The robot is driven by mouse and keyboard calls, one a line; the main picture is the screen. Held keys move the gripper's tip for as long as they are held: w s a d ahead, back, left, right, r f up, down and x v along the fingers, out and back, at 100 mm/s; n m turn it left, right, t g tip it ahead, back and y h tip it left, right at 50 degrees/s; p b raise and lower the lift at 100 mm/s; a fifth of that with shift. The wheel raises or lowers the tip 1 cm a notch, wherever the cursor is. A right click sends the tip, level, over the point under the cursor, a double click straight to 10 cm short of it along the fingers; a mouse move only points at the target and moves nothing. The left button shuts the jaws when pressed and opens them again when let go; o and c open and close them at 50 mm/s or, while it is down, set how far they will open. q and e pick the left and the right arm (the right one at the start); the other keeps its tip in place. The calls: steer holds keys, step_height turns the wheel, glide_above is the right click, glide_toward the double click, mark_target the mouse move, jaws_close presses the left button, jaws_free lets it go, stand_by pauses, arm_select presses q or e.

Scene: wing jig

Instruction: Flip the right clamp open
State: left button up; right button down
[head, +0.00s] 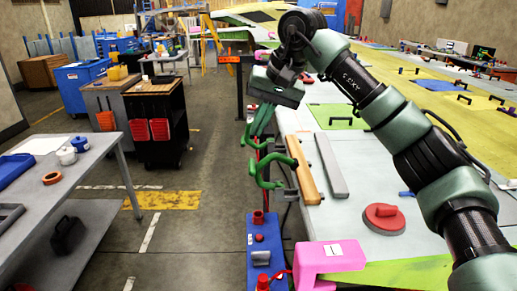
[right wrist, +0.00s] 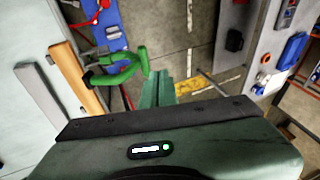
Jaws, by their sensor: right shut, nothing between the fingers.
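A green clamp (head: 272,170) sits at the left edge of the light work surface, with its curved arms reaching out over the edge. It also shows in the right wrist view (right wrist: 122,72), just left of my fingers. My right gripper (head: 257,128) hangs above and a little beyond the clamp in the head view, fingers pointing down. Its green fingers (right wrist: 157,88) are closed together and empty. I cannot tell whether they touch the clamp; they look apart from it in the wrist view. My left gripper is out of view.
A wooden bar (head: 304,172) and a grey bar (head: 331,166) lie beside the clamp. A pink block (head: 330,256), a red round tool (head: 383,218) and a blue panel with red parts (head: 260,240) are nearer. Open floor lies left, before a grey side table (head: 100,165).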

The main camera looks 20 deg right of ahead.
steer(key=d+r+h, duration=0.2)
steer(key=d, duration=0.2)
steer(key=p, duration=0.2)
glide_toward(252, 165)
steer(key=w+d+f, duration=0.1)
steer(key=d, duration=0.1)
steer(key=f, duration=0.1)
steer(key=a+f+p, duration=0.1)
steer(key=w+f, duration=0.1)
steer(key=shift+a+f+p, duration=0.2)
steer(key=shift+f+p, duration=0.15)
steer(key=shift+w+a+f, duration=0.1)
steer(key=shift+a+f, duration=0.25)
steer(key=shift+f, duration=0.3)
steer(key=shift+a, duration=0.1)
